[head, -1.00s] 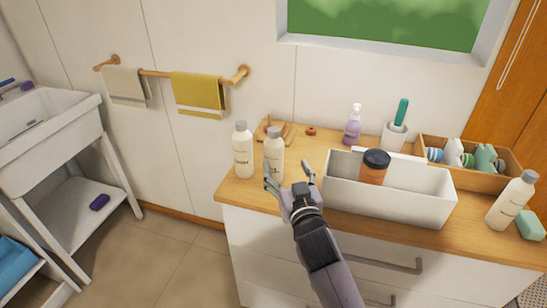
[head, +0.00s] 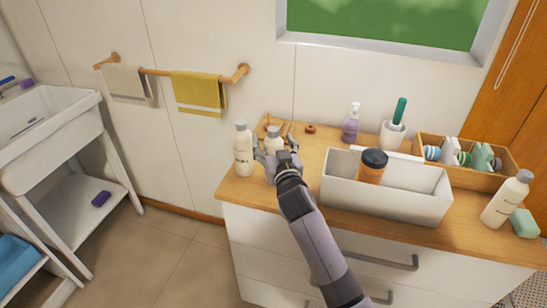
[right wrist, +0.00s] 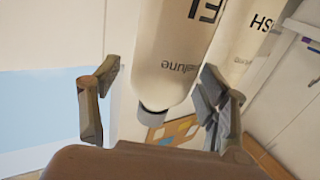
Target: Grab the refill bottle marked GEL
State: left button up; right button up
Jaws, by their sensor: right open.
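Two white bottles with grey caps stand at the counter's left end, a left one (head: 243,150) and a right one (head: 273,143). My right gripper (head: 277,152) is open, with its fingers on either side of the right bottle. In the right wrist view, where things appear upside down, this bottle (right wrist: 178,45) lies between the open fingers (right wrist: 152,108); the letters "EL" show and the rest is cut off. The other bottle (right wrist: 240,45) beside it shows "SH". I cannot tell whether the fingers touch the bottle. My left gripper is not in view.
A white bin (head: 388,204) with an orange, dark-lidded jar (head: 371,170) stands to the right. Behind are a purple pump bottle (head: 351,125) and a brush in a holder (head: 393,133).

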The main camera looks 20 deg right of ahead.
grip_shut()
dwell(0.8)
jog(key=shift+r, duration=0.1)
